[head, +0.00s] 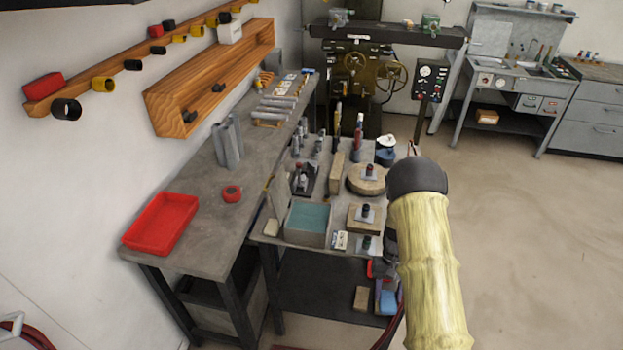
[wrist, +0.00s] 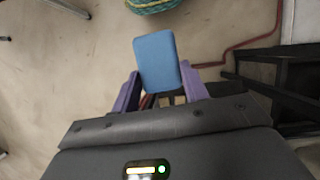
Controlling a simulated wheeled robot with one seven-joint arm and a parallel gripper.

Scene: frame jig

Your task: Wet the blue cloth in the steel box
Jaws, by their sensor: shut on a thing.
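The blue cloth (wrist: 157,62) shows in the wrist view as a flat blue rectangular piece between the purple fingers of my gripper (wrist: 160,90), which is shut on it. Below it is open floor. In the head view a blue patch (head: 387,302), low beside the table's front right corner, appears to be the cloth; my arm partly hides my gripper there. The steel box (head: 304,239) stands on the front of the lower table, open at the top, with a flat teal surface inside that looks like liquid. My gripper is to the right of the box and lower than it.
Round and square wooden blocks (head: 366,180) and small parts crowd the table right of and behind the box. A red tray (head: 160,223) lies on the left bench. The wrist view shows a green basket (wrist: 152,4), a red hose (wrist: 240,47) and dark table legs. Floor at right is clear.

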